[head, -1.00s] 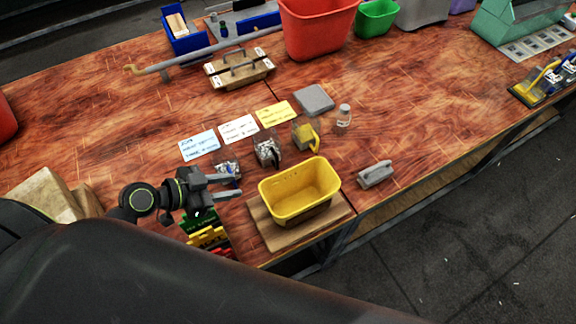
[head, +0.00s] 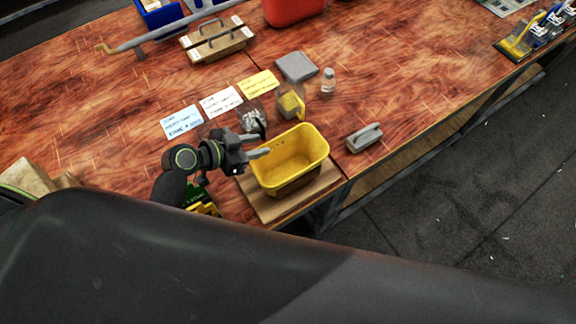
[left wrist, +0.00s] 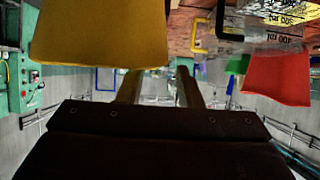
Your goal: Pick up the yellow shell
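A clear beaker (head: 291,103) with yellow contents stands behind the yellow bin (head: 313,143); I take the contents for yellow shells, too small to tell apart. My left gripper (head: 262,145) is open and empty, over the bin's left rim area, left of and nearer than that beaker. In the left wrist view my gripper fingers (left wrist: 158,86) stand apart with nothing between them. The yellow bin (left wrist: 100,35) fills the upper left there, and a marked clear beaker (left wrist: 260,28) shows at the upper right. My right gripper is not in view.
A second beaker (head: 252,119) with silvery contents stands close to my left gripper. Cards, including a yellow one (head: 259,84), lie behind. A grey block (head: 296,67), a small bottle (head: 328,80) and a grey handled tool (head: 364,137) are around. The bin stands on a wooden board (head: 265,207).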

